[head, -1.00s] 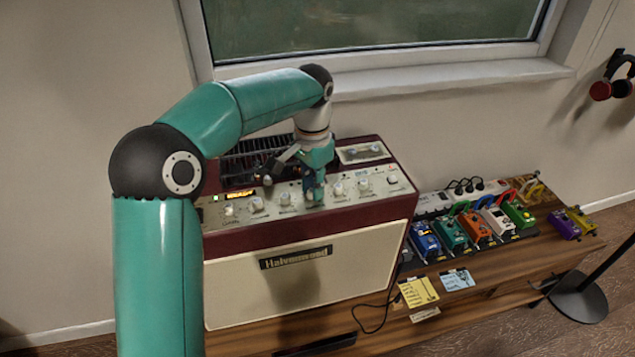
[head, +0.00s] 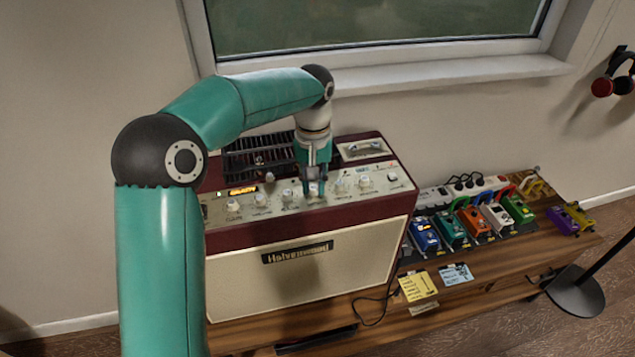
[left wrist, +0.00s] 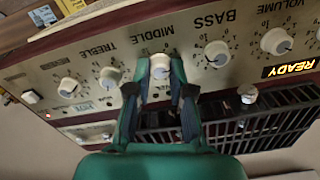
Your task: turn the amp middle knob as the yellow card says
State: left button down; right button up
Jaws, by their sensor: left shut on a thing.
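The cream and dark-red amp (head: 300,222) stands on the wooden bench with a row of white knobs on its sloping top panel. The middle knob (left wrist: 160,65), beside the label MIDDLE, sits between the two fingers of my left gripper (left wrist: 161,80) in the left wrist view. My left gripper (head: 314,186) is shut on this knob and points down at the panel in the head view. The fingers cover the knob's sides. The yellow card (head: 417,286) lies on the bench to the right of the amp; its writing is too small to read. My right gripper is not in view.
The bass knob (left wrist: 217,53) and treble knob (left wrist: 110,77) stand close on either side. A READY display (left wrist: 291,67) glows orange. A blue card (head: 456,274) and a row of coloured pedals (head: 451,232) are right of the amp. A window is behind.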

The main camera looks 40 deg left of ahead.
aim_at(314, 187)
pick_arm(q)
jog(key=shift+s+d+f, duration=0.1)
jog(key=shift+s+f, duration=0.1)
dwell(0.4)
jog(key=c, duration=1)
grip_release()
jog(key=shift+r, duration=0.1)
jog(key=shift+c, duration=0.2)
jog(key=shift+w+r, duration=0.1)
jog(key=shift+r, duration=0.1)
jog(key=shift+r+n, duration=0.25)
jog(key=shift+n, duration=0.05)
notch_tip(314, 187, up, 11)
